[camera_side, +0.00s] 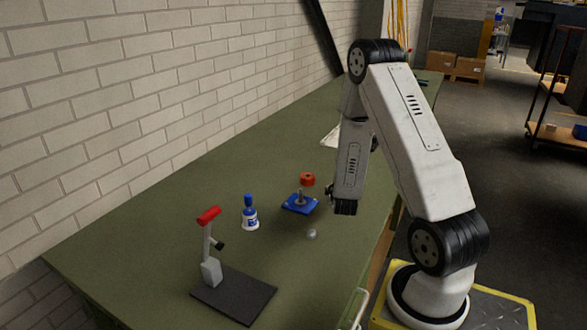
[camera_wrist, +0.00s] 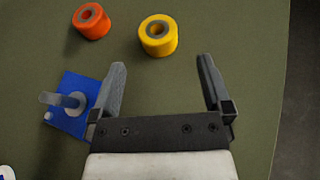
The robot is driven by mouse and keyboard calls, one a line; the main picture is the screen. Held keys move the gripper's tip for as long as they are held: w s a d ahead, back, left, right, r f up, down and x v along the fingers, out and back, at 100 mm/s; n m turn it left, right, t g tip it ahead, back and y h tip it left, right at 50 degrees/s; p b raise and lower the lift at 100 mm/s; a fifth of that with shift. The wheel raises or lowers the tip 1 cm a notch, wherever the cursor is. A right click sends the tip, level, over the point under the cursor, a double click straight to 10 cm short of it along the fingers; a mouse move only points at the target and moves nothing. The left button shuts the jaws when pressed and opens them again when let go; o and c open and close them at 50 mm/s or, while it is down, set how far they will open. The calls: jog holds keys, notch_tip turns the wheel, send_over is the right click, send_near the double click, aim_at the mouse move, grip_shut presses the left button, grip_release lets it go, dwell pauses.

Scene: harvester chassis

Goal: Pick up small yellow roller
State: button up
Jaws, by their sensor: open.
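The yellow roller (camera_wrist: 158,48), a short cylinder with a grey-lined hole, stands on the green table in the wrist view. It is just beyond my gripper (camera_wrist: 163,66), roughly in line with the gap between the two fingers. The fingers are apart with nothing between them. In the side view the yellow roller cannot be made out; my arm covers the area behind my gripper (camera_side: 335,192).
An orange-red roller (camera_wrist: 91,22) stands left of the yellow one. A blue base (camera_wrist: 82,91) with an upright peg lies by the left finger. A blue-and-white bottle (camera_side: 250,217) and a red-topped stand (camera_side: 211,271) are farther left on the table (camera_side: 150,240).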

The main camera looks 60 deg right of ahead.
jog(key=shift+w+f+n+t, duration=0.2)
jog(key=shift+n+t, duration=0.1)
jog(key=shift+n, duration=0.1)
jog(key=shift+d, duration=0.1)
jog(key=shift+x, duration=1.25)
jog(key=shift+d+f, duration=0.1)
jog(key=shift+x, duration=2.5)
jog(key=shift+s, duration=0.1)
jog(key=c, duration=1.3)
